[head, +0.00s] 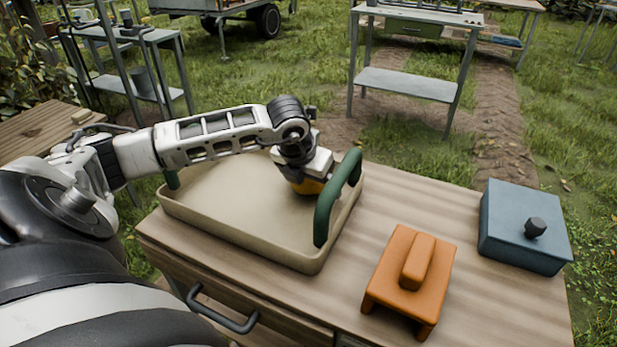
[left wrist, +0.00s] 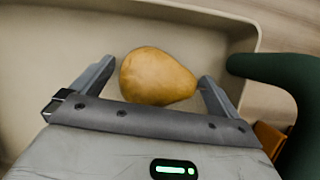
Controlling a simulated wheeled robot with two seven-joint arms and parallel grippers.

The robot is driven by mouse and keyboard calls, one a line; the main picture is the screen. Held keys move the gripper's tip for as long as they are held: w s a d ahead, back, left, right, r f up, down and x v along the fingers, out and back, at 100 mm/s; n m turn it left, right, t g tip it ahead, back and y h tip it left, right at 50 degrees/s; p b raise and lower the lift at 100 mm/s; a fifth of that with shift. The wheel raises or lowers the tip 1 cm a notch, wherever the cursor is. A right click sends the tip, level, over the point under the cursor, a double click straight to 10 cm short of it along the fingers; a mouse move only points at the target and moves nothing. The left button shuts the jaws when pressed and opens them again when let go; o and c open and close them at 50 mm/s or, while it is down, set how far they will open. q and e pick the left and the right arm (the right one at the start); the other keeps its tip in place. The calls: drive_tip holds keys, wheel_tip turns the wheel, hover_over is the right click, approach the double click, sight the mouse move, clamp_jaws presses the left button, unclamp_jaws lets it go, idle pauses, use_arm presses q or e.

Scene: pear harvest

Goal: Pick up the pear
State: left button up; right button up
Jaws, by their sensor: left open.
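The yellow-brown pear (left wrist: 155,77) lies in the beige tray (head: 215,222), near the tray's right end. In the left wrist view it lies on its side between the two open fingers of my left gripper (left wrist: 152,85), its narrow end toward the right finger. A small gap shows beside the left finger; whether the right finger touches the pear is unclear. In the head view my left gripper (head: 306,186) points down into the tray and hides most of the pear (head: 308,187). My right gripper is not in view.
The tray has green handles, and the right one (head: 325,215) stands close beside my left gripper. An orange stool-shaped block (head: 388,282) and a blue box (head: 510,250) with a dark knob sit to the right on the wooden table (head: 455,205). Bare tabletop lies between them.

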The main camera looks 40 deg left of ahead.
use_arm(q)
drive_tip(key=shift+f, duration=0.1)
drive_tip(key=c, duration=1.1)
drive_tip(key=shift+c, duration=0.3)
